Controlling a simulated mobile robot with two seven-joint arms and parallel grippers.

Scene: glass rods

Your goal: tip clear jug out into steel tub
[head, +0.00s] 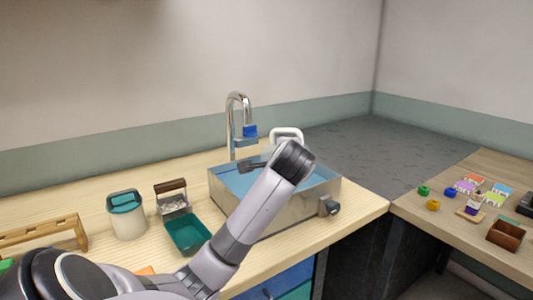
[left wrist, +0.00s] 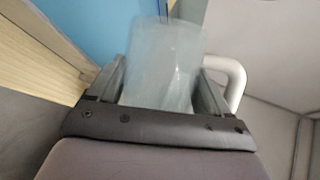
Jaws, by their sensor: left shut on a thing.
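The steel tub (head: 300,207) stands on the counter under the tap, with a blue interior or blue liquid showing. My left arm reaches across its front. In the left wrist view my left gripper (left wrist: 160,80) is shut on the clear jug (left wrist: 168,55), a translucent body between the two fingers. The jug's white handle (left wrist: 236,78) sticks out to the right of the fingers. In the head view the handle (head: 287,131) shows above my wrist, over the tub's back edge; the jug's body and gripper are mostly hidden there. The jug's contents and exact tilt cannot be told. My right gripper is not in view.
A chrome tap (head: 232,125) with a blue part stands behind the tub. Left of the tub are a teal tray (head: 188,235), a teal-lidded canister (head: 127,215) and a wooden rack (head: 45,232). Small coloured items lie on the right counter.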

